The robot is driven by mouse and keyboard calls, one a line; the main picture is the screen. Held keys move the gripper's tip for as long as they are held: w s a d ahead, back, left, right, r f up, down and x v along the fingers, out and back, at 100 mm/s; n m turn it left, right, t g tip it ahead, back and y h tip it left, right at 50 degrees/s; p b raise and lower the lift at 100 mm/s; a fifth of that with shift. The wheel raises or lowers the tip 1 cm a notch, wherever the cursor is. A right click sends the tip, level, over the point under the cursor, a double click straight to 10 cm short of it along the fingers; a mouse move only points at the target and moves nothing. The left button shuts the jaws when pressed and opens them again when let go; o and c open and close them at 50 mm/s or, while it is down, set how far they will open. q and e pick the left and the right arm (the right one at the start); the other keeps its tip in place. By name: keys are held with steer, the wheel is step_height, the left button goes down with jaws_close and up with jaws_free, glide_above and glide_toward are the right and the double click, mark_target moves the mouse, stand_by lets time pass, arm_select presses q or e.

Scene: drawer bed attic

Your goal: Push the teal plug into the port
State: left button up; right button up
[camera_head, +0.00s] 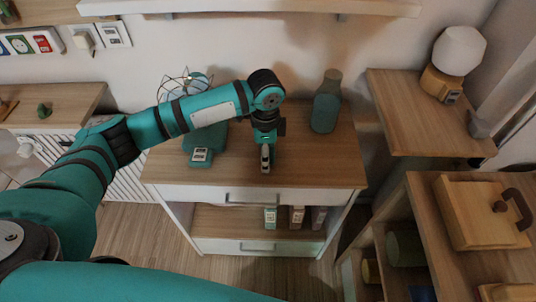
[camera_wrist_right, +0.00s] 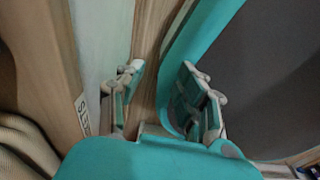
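I cannot make out a teal plug or its port for certain in either view. In the head view, my left gripper (camera_head: 266,161) hangs fingers-down over the front of the wooden cabinet top (camera_head: 315,160). It looks narrow from here, and I cannot tell if it is open, shut or holding anything. A teal device (camera_head: 203,146) with a pale label stands to its left, with a wire-caged item (camera_head: 187,88) behind. In the right wrist view, my right gripper (camera_wrist_right: 161,70) has its fingers apart with nothing between them. It is outside the head view.
A grey-green vase (camera_head: 326,102) stands right of my left arm. Small boxes (camera_head: 297,216) stand on the cabinet's lower shelf. White wall sockets (camera_head: 115,34) are at upper left. A lamp (camera_head: 459,50) and a wooden box (camera_head: 480,214) are at right. The cabinet top's right front is clear.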

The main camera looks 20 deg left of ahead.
arm_select(q)
steer(key=c, duration=1.2)
steer(key=shift+r, duration=0.2)
steer(key=shift+r, duration=0.6)
steer(key=shift+s+a+r, duration=0.15)
steer(key=shift+a+r, duration=0.05)
steer(key=shift+r, duration=0.9)
steer(key=s+a, duration=0.3)
steer(key=s+a+r, duration=0.1)
steer(key=s+a, duration=0.6)
steer(key=s, duration=0.1)
steer(key=shift+s+a+r, duration=0.15)
steer(key=shift+a, duration=0.15)
